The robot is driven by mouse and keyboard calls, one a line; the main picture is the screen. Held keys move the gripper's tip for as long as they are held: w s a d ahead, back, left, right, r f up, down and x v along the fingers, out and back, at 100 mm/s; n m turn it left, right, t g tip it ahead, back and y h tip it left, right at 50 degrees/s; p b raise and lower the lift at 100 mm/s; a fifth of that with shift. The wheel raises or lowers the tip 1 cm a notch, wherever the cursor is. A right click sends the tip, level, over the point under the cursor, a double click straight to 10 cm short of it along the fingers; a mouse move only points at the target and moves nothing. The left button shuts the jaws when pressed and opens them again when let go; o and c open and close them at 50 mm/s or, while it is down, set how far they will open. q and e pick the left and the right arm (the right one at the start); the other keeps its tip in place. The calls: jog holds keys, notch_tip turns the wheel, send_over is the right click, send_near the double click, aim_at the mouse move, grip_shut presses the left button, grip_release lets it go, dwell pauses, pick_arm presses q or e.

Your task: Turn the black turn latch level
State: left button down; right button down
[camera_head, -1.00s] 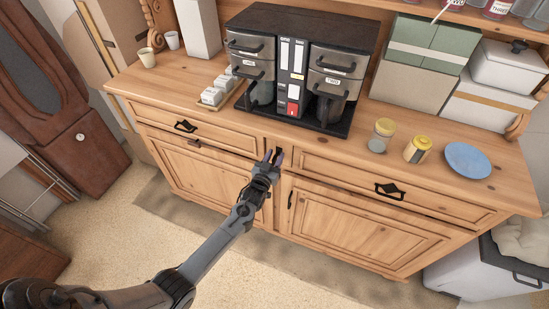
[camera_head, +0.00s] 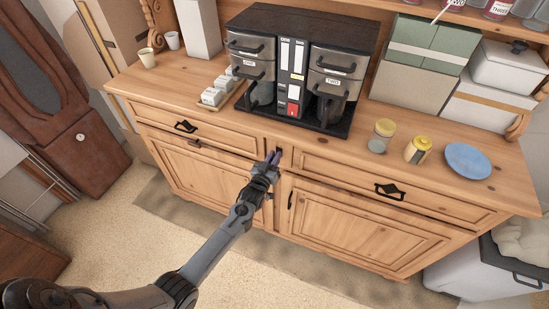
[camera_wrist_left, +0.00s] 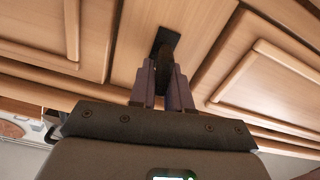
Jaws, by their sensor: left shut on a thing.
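The black turn latch (camera_head: 279,151) sits on the front of the wooden dresser, on the strip between the two drawers. In the left wrist view its dark square plate (camera_wrist_left: 165,41) shows just beyond the fingertips. My left gripper (camera_head: 273,158) reaches the latch from the front. In the left wrist view the gripper (camera_wrist_left: 166,72) is shut on the latch's handle, which the fingers mostly hide. I cannot tell the handle's exact angle. My right gripper is not in view.
The dresser top (camera_head: 180,82) holds a coffee machine (camera_head: 335,72), two yellow-lidded jars, a blue plate (camera_head: 467,160) and boxes at the right. Black drawer handles (camera_head: 389,191) stick out on both sides of the latch. The floor in front is clear.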

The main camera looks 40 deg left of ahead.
pick_arm(q)
jog(key=n, duration=0.3)
jog(key=shift+s+a+f+n, duration=0.1)
jog(key=shift+a+n, duration=0.1)
jog(key=shift+n, duration=0.1)
jog(key=n, duration=0.4)
jog(key=shift+a+f+n, duration=0.15)
jog(key=shift+a+n, duration=0.05)
jog(key=shift+n, duration=0.1)
jog(key=n, duration=0.4)
jog(key=shift+s+a+f, duration=0.1)
jog(key=shift+a+f, duration=0.05)
jog(key=shift+f, duration=0.1)
jog(key=shift+f+n, duration=0.25)
jog(key=shift+n, duration=1.55)
jog(key=shift+p, duration=0.3)
jog(key=c, duration=1.2)
grip_release()
jog(key=shift+o, duration=0.2)
